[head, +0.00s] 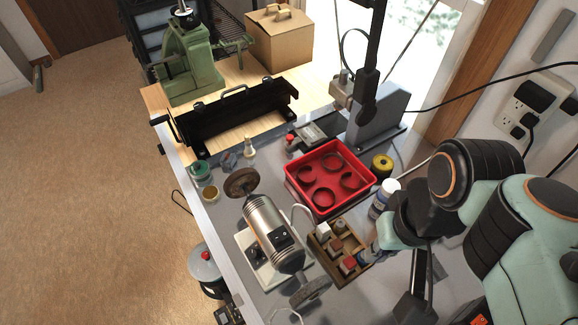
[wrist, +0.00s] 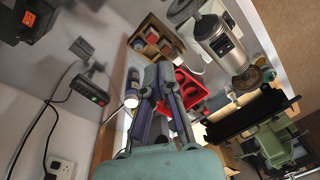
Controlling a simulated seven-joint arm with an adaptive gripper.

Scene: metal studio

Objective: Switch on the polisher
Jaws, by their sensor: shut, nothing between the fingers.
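The polisher (head: 265,222) is a silver cylindrical motor on a pale base, with a brown wheel (head: 241,182) at its far end and a grey wheel (head: 310,291) at its near end. A dark switch plate (head: 281,238) sits on its side; its setting is too small to tell. In the wrist view the polisher (wrist: 218,42) is at the upper right, with its dark plate (wrist: 222,43) in sight. My gripper (head: 364,260) is right of the polisher, apart from it, beside the wooden box. In the wrist view my gripper (wrist: 161,72) is shut and empty.
A wooden box of small blocks (head: 324,243) stands between my gripper and the polisher. A grey stand (head: 380,115) rises at the back.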

